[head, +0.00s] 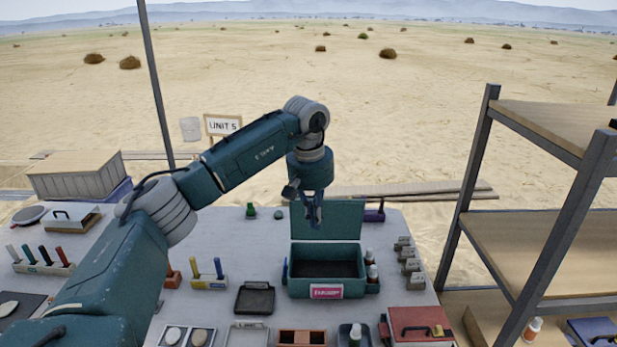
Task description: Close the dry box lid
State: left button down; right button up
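The dry box (327,286) is a green box with a pink label on its front, standing on the table right of the middle. Its lid (342,221) stands upright at the back edge, open, and the dark inside shows. My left arm reaches over the table from the left. My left gripper (315,220) points down in front of the left part of the raised lid, above the box opening. Its fingers are small and dark, and I cannot tell whether they touch the lid or how far apart they are. My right gripper is not in view.
A red case (418,327) is at the front right, and a metal shelf (540,220) rises beyond the table's right edge. Small grey items line the table's right side.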

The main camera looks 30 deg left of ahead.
aim_at(343, 218)
jog(key=i+j, duration=0.75)
jog(key=i, duration=0.1)
